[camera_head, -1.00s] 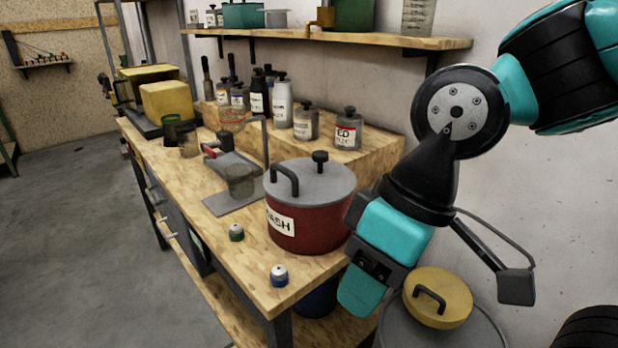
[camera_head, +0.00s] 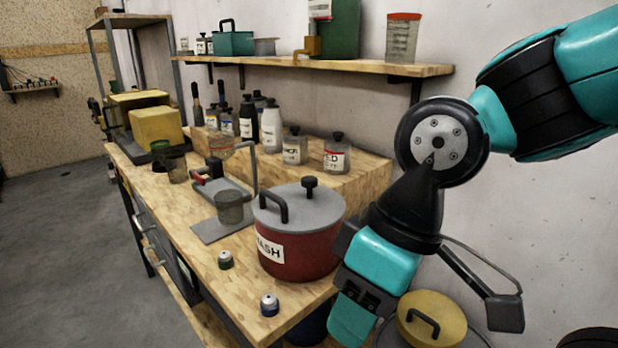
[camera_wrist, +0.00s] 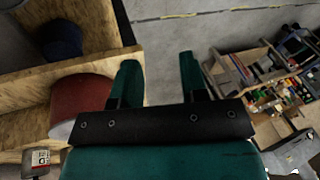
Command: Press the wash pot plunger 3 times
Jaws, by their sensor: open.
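The wash pot (camera_head: 318,250) is dark red with a white label reading "ASH" in part. It stands on the near right end of the wooden bench. Its grey lid carries a black loop handle and a black knob-topped plunger (camera_head: 310,186), which stands up. My gripper (camera_head: 350,318) hangs to the right of the pot, below lid level and past the bench's end; its fingertips are hard to make out there. In the wrist view my gripper (camera_wrist: 160,78) is open and empty, with the red pot side (camera_wrist: 85,100) left of its fingers. The plunger is not visible in the wrist view.
Two small capped jars (camera_head: 268,304) sit at the bench's front edge. A shelf (camera_head: 330,66) runs above. A yellow lid with a handle (camera_head: 432,318) is low at the right.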

